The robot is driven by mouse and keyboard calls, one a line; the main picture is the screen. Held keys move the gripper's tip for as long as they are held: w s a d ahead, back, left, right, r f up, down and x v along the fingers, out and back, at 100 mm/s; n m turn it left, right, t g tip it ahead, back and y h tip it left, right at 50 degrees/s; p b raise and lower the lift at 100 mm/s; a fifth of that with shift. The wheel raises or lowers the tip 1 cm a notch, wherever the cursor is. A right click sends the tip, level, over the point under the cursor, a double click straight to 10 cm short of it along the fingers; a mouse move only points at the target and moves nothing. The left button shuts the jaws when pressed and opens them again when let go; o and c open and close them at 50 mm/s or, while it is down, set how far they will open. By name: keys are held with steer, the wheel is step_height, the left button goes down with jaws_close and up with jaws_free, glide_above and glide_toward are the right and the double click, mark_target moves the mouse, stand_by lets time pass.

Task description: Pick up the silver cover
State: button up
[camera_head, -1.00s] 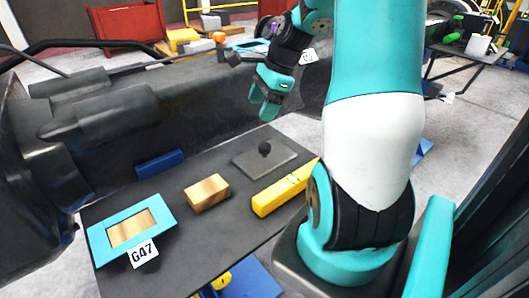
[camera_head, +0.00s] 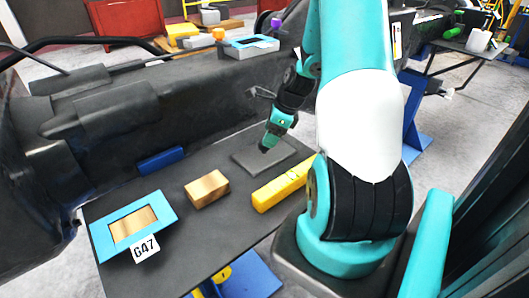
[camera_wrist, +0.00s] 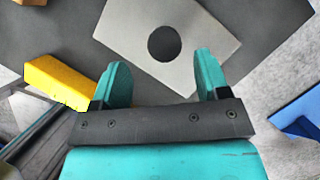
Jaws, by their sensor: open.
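The silver cover (camera_head: 279,159) is a flat grey plate lying on the dark table, with a dark round knob (camera_wrist: 164,43) in its middle. In the wrist view the cover (camera_wrist: 207,33) lies tilted at the top. My gripper (camera_head: 266,147) is over the cover and hides the knob in the head view. In the wrist view my gripper (camera_wrist: 162,70) has its two fingers spread, with nothing between them. The knob lies just beyond the fingertips, between their lines. I cannot tell the exact height of the fingertips over the plate.
A yellow block (camera_head: 282,187) lies close to the cover on the near side. A wooden block (camera_head: 207,189) and a blue frame (camera_head: 108,234) with a G47 tag (camera_head: 146,249) are to the left on the table (camera_head: 190,235). A large dark casting (camera_head: 195,100) stands behind.

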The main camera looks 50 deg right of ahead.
mark_target(264, 148)
steer(key=x, duration=0.2)
steer(key=p+x, duration=0.1)
steer(key=x, duration=0.2)
steer(key=shift+w+d+f, duration=0.1)
steer(key=shift+w+d, duration=0.1)
steer(key=shift+c, duration=0.3)
steer(key=c, duration=1)
